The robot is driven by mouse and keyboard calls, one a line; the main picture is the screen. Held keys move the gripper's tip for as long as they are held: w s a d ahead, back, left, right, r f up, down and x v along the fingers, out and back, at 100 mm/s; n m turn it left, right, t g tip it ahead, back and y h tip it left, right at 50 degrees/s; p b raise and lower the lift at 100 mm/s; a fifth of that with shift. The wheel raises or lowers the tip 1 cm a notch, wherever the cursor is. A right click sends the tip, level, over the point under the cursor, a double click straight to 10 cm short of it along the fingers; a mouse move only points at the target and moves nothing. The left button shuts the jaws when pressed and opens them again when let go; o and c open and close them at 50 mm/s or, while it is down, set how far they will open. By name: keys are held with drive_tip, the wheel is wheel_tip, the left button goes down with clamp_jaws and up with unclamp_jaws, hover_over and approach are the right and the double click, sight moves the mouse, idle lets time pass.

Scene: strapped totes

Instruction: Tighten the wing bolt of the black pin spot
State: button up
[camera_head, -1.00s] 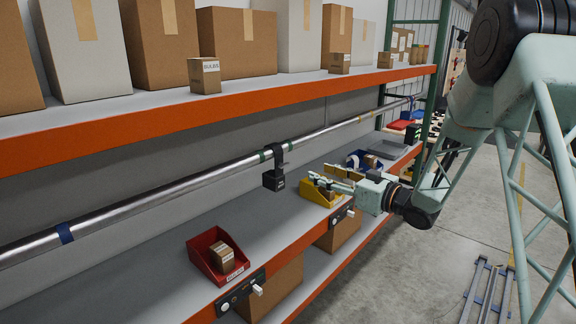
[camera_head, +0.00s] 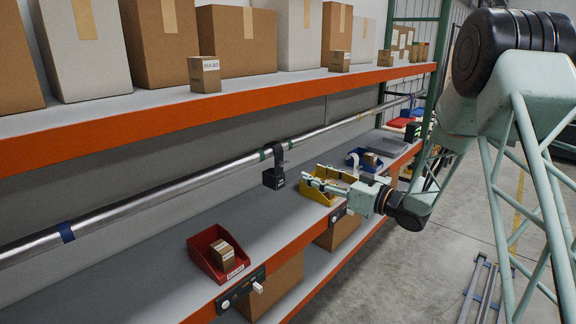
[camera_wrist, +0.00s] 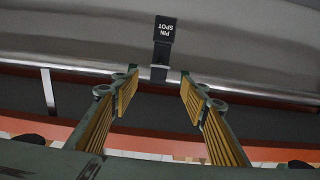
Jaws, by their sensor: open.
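The black pin spot (camera_head: 274,179) hangs by a clamp (camera_head: 278,153) from the long metal pipe between the two shelf levels. In the wrist view the pin spot (camera_wrist: 165,30) shows its label upside down, near the top centre. The wing bolt is too small to make out. My gripper (camera_head: 308,182) is open and empty, to the right of the pin spot and apart from it. In the wrist view my gripper's two ribbed jaws (camera_wrist: 158,85) stand wide apart, with the pin spot beyond their tips.
A red bin (camera_head: 205,257) with a small box sits on the lower shelf at left. A yellow bin (camera_head: 345,184) lies behind and below my gripper, and a blue bin (camera_head: 352,157) farther back. Boxes line the upper shelf, whose orange edge (camera_head: 200,109) runs above the pipe.

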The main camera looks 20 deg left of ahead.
sight(287, 164)
drive_tip(key=p+x, duration=0.1)
drive_tip(key=x, duration=1.1)
drive_tip(key=shift+w+a+p, duration=0.15)
drive_tip(key=shift+a+p, duration=0.1)
drive_tip(key=shift+p, duration=0.05)
drive_tip(key=c, duration=0.9)
